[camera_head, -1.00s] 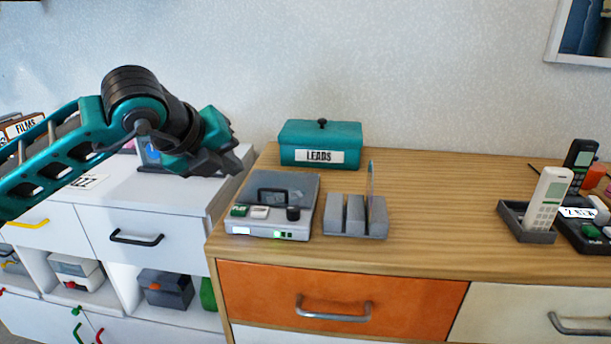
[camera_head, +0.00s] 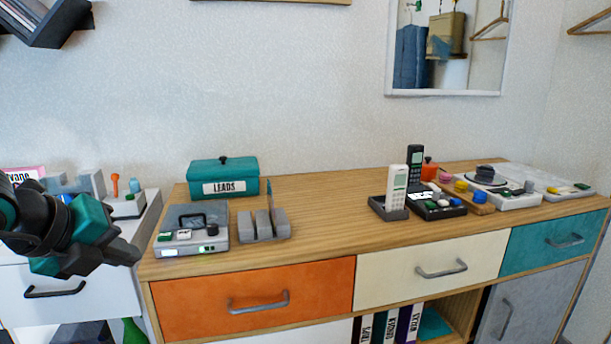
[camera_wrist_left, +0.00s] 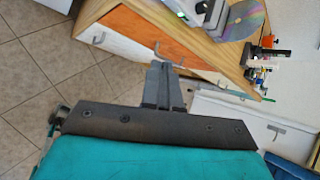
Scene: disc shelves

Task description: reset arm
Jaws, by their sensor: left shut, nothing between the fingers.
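My left gripper (camera_head: 122,252) hangs at the left edge of the head view, in front of the white drawer unit and left of the wooden dresser. In the left wrist view its fingers (camera_wrist_left: 163,85) are together with nothing between them. The wrist view looks past the fingers at the dresser's drawer fronts and the tiled floor. My right gripper is not in view.
The wooden dresser (camera_head: 320,208) holds a grey disc player (camera_head: 190,238), a slotted grey rack (camera_head: 262,228), a teal LEADS box (camera_head: 224,180) and phones in cradles (camera_head: 396,190). A white drawer unit (camera_head: 60,305) stands left. Tiled floor (camera_wrist_left: 35,75) is clear.

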